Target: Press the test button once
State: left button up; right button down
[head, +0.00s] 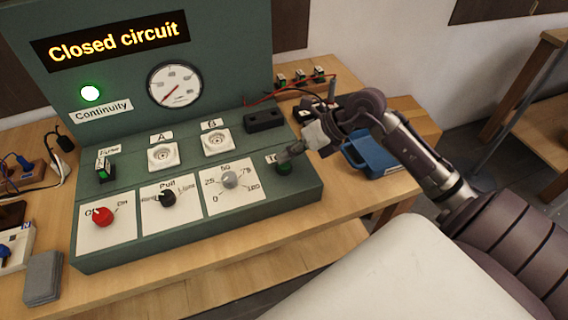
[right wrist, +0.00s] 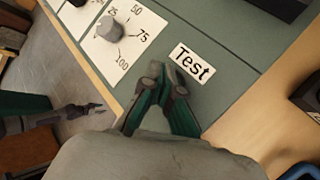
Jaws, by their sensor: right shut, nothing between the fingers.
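The green test button (head: 284,168) sits at the right end of the panel's sloped front (head: 300,200), mostly covered by my right gripper. Its "Test" label (right wrist: 192,65) is readable in the right wrist view, just beyond the fingertips. My right gripper (head: 286,157) is shut and empty, pointing down with its tips at the button. It also shows in the right wrist view (right wrist: 163,80), where it hides the button. I cannot tell whether the tips touch or press it.
The display (head: 115,42) reads "Closed circuit" and the green Continuity lamp (head: 90,93) is lit. A grey knob (head: 230,180), a black Pull knob (head: 167,198) and a red knob (head: 102,216) lie left of the button. A blue container (head: 370,153) stands behind my right arm.

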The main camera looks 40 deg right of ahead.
aim_at(287, 164)
jog(key=shift+f+b, duration=0.4)
dwell(0.4)
jog(key=shift+r, duration=0.15)
jog(key=shift+r+p, duration=0.55)
jog(key=shift+r, duration=0.15)
jog(key=shift+r, duration=0.1)
jog(key=shift+r+p, duration=1.65)
jog(key=shift+r, duration=0.8)
